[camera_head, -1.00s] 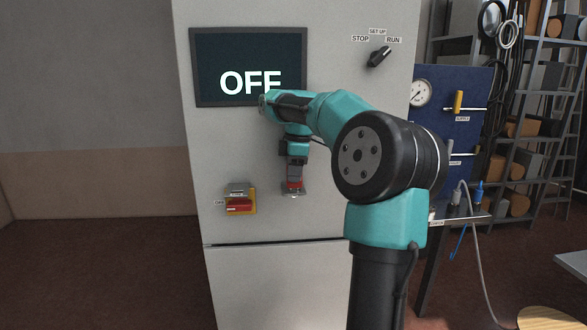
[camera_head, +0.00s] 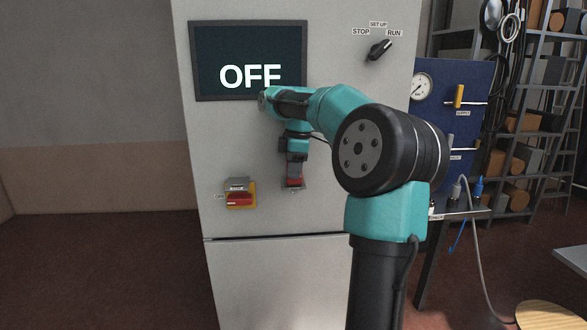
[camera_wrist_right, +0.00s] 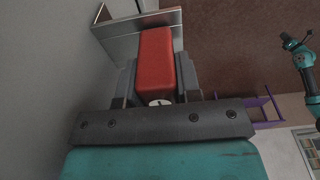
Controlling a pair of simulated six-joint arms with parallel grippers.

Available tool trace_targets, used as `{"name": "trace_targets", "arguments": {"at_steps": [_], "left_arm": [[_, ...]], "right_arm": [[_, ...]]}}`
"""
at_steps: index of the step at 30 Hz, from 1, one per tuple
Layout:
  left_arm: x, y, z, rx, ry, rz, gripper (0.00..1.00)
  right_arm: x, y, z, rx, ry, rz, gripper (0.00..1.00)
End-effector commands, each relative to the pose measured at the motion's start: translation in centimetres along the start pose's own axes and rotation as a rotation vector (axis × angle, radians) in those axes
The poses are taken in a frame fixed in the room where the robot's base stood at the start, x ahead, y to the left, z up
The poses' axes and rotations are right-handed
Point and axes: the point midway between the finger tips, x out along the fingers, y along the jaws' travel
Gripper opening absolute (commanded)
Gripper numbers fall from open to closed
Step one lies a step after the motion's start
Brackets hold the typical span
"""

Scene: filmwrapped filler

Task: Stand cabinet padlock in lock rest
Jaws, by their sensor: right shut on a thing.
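The red cabinet padlock (camera_wrist_right: 157,62) is between the two fingers of my right gripper (camera_wrist_right: 155,85) in the right wrist view. Its far end is at a metal bracket, seemingly the lock rest (camera_wrist_right: 118,38), whose walls stand around that end. I cannot tell whether the padlock touches its floor. In the head view my right gripper (camera_head: 294,172) points down in front of the cabinet, with the red padlock (camera_head: 293,183) at its tips; the rest is mostly hidden there. In the right wrist view a teal arm stands at right, with a small dark gripper end (camera_wrist_right: 289,40), likely my left.
The grey cabinet (camera_head: 290,215) carries a screen reading OFF (camera_head: 250,60), a selector knob (camera_head: 379,49) and a red and yellow switch (camera_head: 240,195) left of the gripper. A blue panel (camera_head: 440,120) and shelving stand at right. The floor at left is clear.

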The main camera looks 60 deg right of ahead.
Motion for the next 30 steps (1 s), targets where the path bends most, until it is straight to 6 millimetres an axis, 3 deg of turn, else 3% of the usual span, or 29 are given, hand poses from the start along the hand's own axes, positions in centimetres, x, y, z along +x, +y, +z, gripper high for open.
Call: {"name": "trace_targets", "arguments": {"at_steps": [20,21,30], "left_arm": [[0.0,0.0,0.0,0.0,0.0,0.0,0.0],[0.0,0.0,0.0,0.0,0.0,0.0,0.0],[0.0,0.0,0.0,0.0,0.0,0.0,0.0]], "right_arm": [[0.39,-0.01,0.05,0.0,0.0,-0.002,0.04],[0.41,-0.01,0.05,0.0,-0.001,-0.002,0.33],[0.35,0.0,0.05,0.0,0.0,-0.001,0.61]]}}
